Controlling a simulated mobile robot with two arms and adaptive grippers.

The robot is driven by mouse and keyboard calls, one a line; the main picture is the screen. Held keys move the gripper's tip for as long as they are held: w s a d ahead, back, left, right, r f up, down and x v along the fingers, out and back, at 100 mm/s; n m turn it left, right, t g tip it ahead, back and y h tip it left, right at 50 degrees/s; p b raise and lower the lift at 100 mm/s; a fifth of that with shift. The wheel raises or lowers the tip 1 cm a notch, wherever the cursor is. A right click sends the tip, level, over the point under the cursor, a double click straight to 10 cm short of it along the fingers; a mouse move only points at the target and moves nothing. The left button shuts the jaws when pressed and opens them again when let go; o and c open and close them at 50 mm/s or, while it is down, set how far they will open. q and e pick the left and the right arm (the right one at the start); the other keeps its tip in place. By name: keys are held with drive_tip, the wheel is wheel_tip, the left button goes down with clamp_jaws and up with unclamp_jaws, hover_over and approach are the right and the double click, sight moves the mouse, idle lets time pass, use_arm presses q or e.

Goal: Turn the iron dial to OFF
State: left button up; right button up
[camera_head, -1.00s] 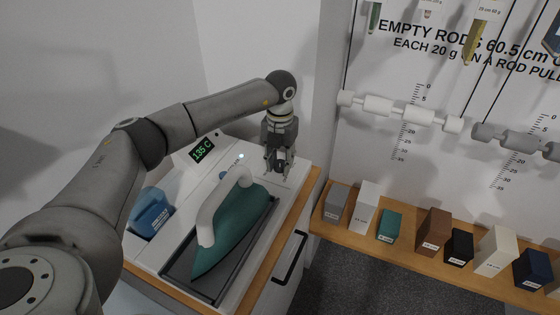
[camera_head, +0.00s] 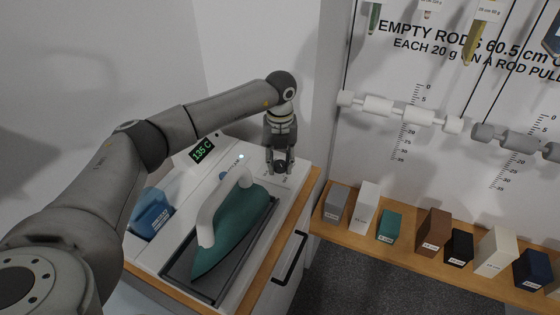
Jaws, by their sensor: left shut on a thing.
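The iron (camera_head: 237,230), teal with a white handle, rests on a dark tray (camera_head: 183,271) on the white counter. The dial (camera_head: 281,167) is a small dark knob on the counter behind the iron, mostly hidden by my gripper. My left gripper (camera_head: 280,165) points down from above and is shut on the dial. The dial's markings are too small to read. A green display (camera_head: 202,150) reads 135 C, and a small light (camera_head: 241,156) glows whitish blue near the handle. My right gripper is not in view.
A blue container (camera_head: 151,214) stands left of the iron. A wooden shelf (camera_head: 400,252) at the right holds several coloured blocks. White and grey rods (camera_head: 420,117) hang on the wall above it. A drawer handle (camera_head: 290,258) is on the counter's front.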

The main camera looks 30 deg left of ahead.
sight(280, 163)
use_arm(q)
drive_tip(key=shift+r, duration=0.1)
drive_tip(key=o, duration=1)
drive_tip(key=shift+o, duration=0.2)
wheel_tip(280, 163, up, 12)
